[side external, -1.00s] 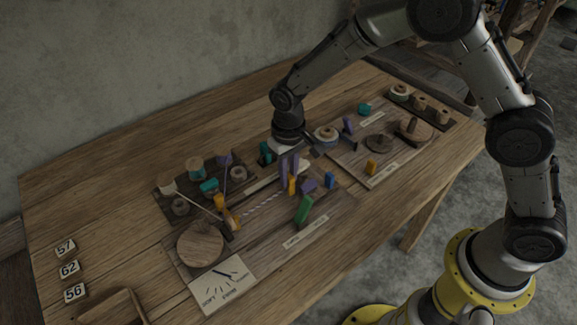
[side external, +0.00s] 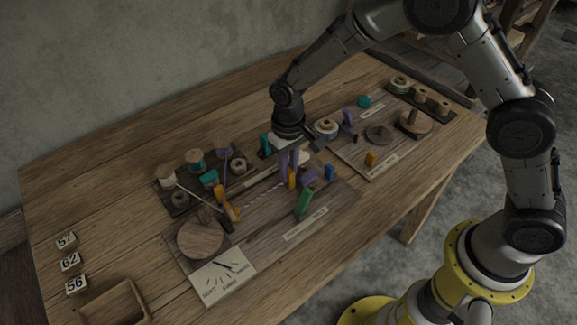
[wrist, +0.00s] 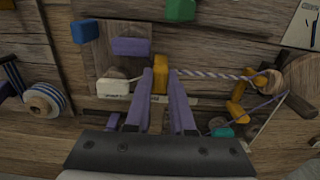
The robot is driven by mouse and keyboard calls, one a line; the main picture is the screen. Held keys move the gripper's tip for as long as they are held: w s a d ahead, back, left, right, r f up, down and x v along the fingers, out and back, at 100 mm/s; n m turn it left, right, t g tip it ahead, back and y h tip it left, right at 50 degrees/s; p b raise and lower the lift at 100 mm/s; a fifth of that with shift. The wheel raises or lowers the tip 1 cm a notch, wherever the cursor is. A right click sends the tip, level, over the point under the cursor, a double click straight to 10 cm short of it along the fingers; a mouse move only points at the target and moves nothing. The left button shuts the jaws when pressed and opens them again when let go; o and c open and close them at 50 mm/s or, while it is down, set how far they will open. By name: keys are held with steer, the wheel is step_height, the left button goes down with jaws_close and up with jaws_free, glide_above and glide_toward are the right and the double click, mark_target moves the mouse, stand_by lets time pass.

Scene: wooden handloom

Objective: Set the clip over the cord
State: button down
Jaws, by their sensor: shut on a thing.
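My gripper (wrist: 160,74) has two purple fingers. In the wrist view its tips are shut on a yellow-orange clip (wrist: 160,80). In the side view the clip (side external: 292,181) shows just under the fingers (side external: 290,163), low over the wooden board. A twisted pale cord (wrist: 215,74) runs from the clip area to an orange piece (wrist: 268,82) on the right. It also shows in the side view (side external: 262,197). The clip is at the cord's line, but its lower end is hidden, so I cannot tell whether it straddles the cord.
A purple block (wrist: 131,46), a blue block (wrist: 85,30) and a green block (wrist: 180,9) stand near the clip. A whitish block (wrist: 113,87) lies left of the fingers.

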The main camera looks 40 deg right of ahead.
steer(key=shift+f, duration=0.5)
stand_by(0.3)
steer(key=c, duration=0.7)
jaws_free()
steer(key=shift+o, duration=0.3)
steer(key=o, duration=0.3)
steer(key=shift+o, duration=0.2)
steer(key=shift+r, duration=3.5)
steer(key=shift+d, duration=0.1)
